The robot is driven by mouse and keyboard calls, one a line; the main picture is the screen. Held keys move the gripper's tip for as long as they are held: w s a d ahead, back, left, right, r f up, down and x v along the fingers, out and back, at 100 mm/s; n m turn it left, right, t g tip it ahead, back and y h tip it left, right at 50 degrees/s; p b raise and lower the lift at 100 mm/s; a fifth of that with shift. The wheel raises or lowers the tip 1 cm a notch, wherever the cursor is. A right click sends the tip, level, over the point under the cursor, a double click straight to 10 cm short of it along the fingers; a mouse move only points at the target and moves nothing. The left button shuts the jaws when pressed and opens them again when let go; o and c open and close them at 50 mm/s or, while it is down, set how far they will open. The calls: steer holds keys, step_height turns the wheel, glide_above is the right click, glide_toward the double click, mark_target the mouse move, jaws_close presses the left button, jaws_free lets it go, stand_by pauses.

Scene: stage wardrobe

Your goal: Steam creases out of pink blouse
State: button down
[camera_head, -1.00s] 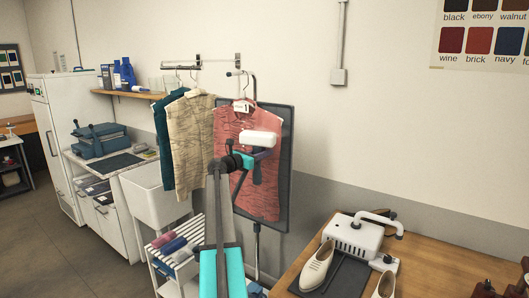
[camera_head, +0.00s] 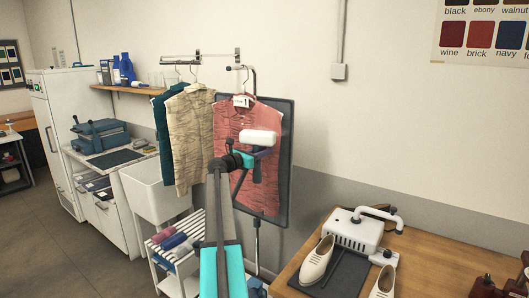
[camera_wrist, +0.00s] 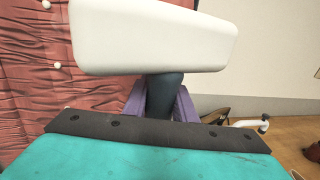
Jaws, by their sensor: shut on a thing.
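The pink blouse (camera_head: 231,130) hangs on a hanger in front of a dark upright board (camera_head: 286,140). Dark creases show on its visible front. In the wrist view, the blouse (camera_wrist: 32,100) has deep folds and small white buttons at the left. My gripper (camera_head: 259,153) is in front of the blouse's right side. Its purple fingers (camera_wrist: 160,103) are shut on the dark handle of a steamer (camera_head: 261,137), whose wide white head (camera_wrist: 150,38) is above the fingers. The head covers part of the blouse; I cannot tell whether it touches the cloth.
A beige top (camera_head: 192,130) and a teal garment (camera_head: 162,130) hang close at left. A white sink (camera_head: 150,195) and slatted trolley (camera_head: 170,252) stand below. A wooden table (camera_head: 430,262) at right holds pale shoes (camera_head: 317,260) and a white appliance (camera_head: 352,233).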

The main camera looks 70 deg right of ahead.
steer(key=shift+f, duration=0.1)
steer(key=shift+f+b, duration=1.05)
steer(key=shift+f, duration=1.45)
steer(key=shift+f+b, duration=1.1)
steer(key=shift+f, duration=1.3)
steer(key=shift+f+b, duration=1.1)
steer(key=shift+f, duration=1.6)
steer(key=shift+f+b, duration=1.15)
steer(key=shift+f, duration=1.35)
